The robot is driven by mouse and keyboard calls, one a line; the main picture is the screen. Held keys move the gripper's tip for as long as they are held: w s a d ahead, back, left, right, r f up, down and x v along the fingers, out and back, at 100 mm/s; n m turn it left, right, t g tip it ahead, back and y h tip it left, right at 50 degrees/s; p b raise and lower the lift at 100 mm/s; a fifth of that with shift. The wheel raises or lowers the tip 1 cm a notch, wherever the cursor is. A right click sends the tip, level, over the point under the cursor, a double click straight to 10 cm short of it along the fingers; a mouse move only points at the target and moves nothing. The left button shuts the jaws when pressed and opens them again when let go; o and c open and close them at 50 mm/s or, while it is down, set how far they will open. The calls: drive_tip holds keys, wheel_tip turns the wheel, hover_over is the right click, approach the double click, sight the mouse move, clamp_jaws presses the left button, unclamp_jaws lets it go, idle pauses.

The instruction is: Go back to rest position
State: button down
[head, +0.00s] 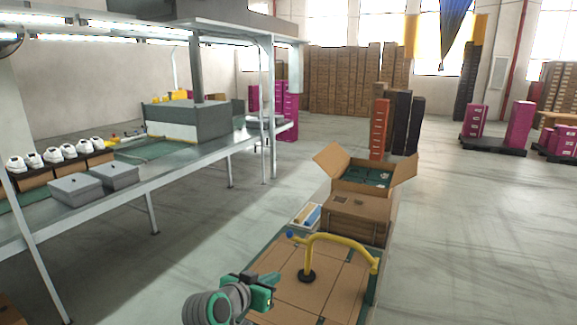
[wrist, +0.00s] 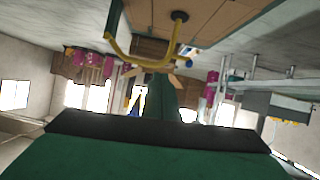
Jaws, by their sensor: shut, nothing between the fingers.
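My gripper (head: 268,290) shows at the bottom of the head view, on the end of my grey and green arm. It is shut and empty, over the near left edge of a cardboard-topped surface (head: 285,283). In the wrist view, part of my gripper (wrist: 162,98) shows as a dark green shape in the middle, and the picture appears upside down. A yellow curved bar (head: 340,243) on a black round foot stands on the cardboard surface, to the right of my gripper and apart from it. The same yellow bar (wrist: 140,60) shows at the top of the wrist view.
An open cardboard box (head: 357,201) with green contents stands beyond the bar. Stacked orange and dark boxes (head: 397,125) stand farther back.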

drive_tip(key=s+f+n+y, duration=0.1)
drive_tip(key=s+f, duration=0.3)
drive_tip(key=f, duration=0.3)
drive_tip(key=s+f+n+t+y, duration=0.1)
drive_tip(key=s+f+n+y, duration=0.1)
drive_tip(key=s+f, duration=0.45)
drive_tip(key=s+f+n+y, duration=0.1)
drive_tip(key=s+f, duration=0.1)
drive_tip(key=f, duration=0.6)
drive_tip(key=s+d+f+n+t+y, duration=0.1)
drive_tip(key=s+f, duration=0.2)
drive_tip(key=s, duration=0.5)
drive_tip(key=s+f+y, duration=0.1)
drive_tip(key=s+f, duration=0.3)
drive_tip(key=s, duration=0.4)
drive_tip(key=s+d+r+t, duration=0.1)
drive_tip(key=s+r, duration=0.3)
drive_tip(key=s, duration=0.8)
drive_tip(key=s+d+r+t, duration=0.1)
drive_tip(key=s+r, duration=0.4)
drive_tip(key=s, duration=0.7)
drive_tip(key=shift+d+r, duration=0.3)
drive_tip(key=shift+d, duration=0.55)
